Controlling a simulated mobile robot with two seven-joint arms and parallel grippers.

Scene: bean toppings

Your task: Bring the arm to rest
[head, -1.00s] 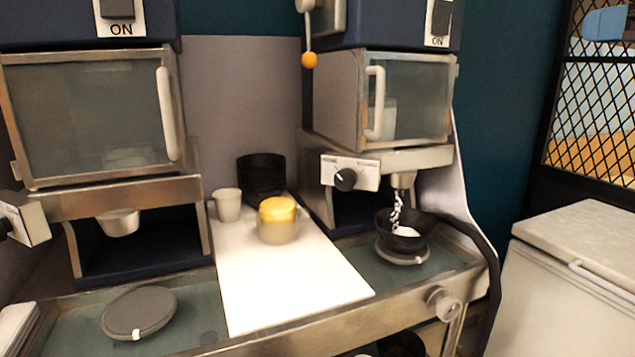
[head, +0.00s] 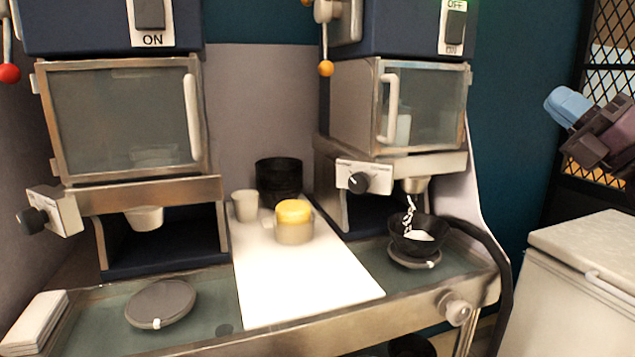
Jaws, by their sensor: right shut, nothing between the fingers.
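My right gripper (head: 567,107), with blue fingertips on a dark body, shows at the right edge of the head view. It is shut and empty, raised in the air above the white chest (head: 580,238) and clear of the machines. My left gripper is out of view. A black bowl (head: 408,247) stands under the spout of the right machine (head: 415,186), with white stuff in it and a white stream between spout and bowl.
A white board (head: 300,283) lies between the right machine and the left machine (head: 130,125). On it stand a yellow-topped cup (head: 294,226), a white cup (head: 245,206) and stacked black bowls (head: 279,180). A grey round pad (head: 161,304) lies at the left. A mesh panel (head: 607,35) stands behind my right gripper.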

